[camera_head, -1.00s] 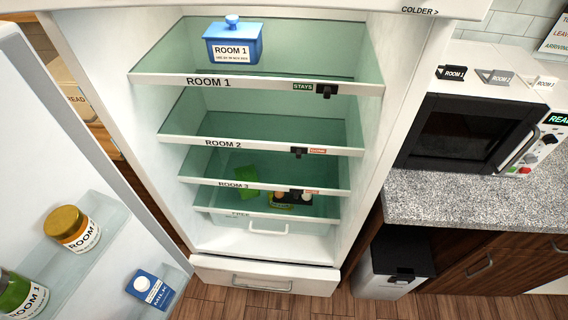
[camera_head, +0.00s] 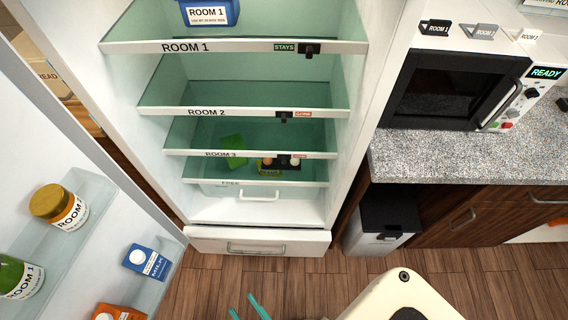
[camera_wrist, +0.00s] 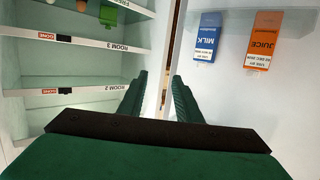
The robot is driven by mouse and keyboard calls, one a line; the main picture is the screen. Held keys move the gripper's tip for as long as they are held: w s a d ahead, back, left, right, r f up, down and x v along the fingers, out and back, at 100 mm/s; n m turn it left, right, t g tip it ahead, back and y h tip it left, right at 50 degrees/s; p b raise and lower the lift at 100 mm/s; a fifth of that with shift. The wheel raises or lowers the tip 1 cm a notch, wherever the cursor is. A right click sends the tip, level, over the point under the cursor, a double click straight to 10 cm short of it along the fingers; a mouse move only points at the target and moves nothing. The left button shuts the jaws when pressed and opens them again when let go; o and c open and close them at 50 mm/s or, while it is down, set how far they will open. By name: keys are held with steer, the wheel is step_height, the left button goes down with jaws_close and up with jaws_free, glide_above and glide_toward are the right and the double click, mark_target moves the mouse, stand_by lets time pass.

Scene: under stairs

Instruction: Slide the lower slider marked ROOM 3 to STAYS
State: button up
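The ROOM 3 shelf strip (camera_head: 250,154) is the lower of the fridge's two strips with red labels. Its small black slider (camera_head: 283,158) sits right of centre, with the red label (camera_head: 299,155) just right of it. In the wrist view, upside down, the slider (camera_wrist: 64,39) is beside the red GONE label (camera_wrist: 47,37); no STAYS word shows on this strip. My gripper (camera_head: 247,306) shows its teal fingertips low in the head view, in front of and below the fridge. In the wrist view my gripper (camera_wrist: 160,85) has its fingers apart with nothing between them, clear of the slider.
The ROOM 2 strip (camera_head: 245,112) has its own black slider (camera_head: 284,116). The open fridge door (camera_head: 110,190) on the left holds jars, a milk carton (camera_head: 147,261) and an orange carton. A bin (camera_head: 382,225) stands right of the fridge. The floor before the fridge is clear.

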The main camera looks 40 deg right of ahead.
steer(key=w+d+f+m+h, duration=0.2)
steer(key=w+f+h, duration=0.15)
steer(key=w, duration=0.25)
steer(key=m+g+h, duration=0.2)
steer(key=m+h, duration=0.4)
steer(key=h, duration=0.2)
glide_toward(284, 162)
steer(key=shift+x, duration=4.45)
steer(key=shift+f, duration=0.1)
jaws_close()
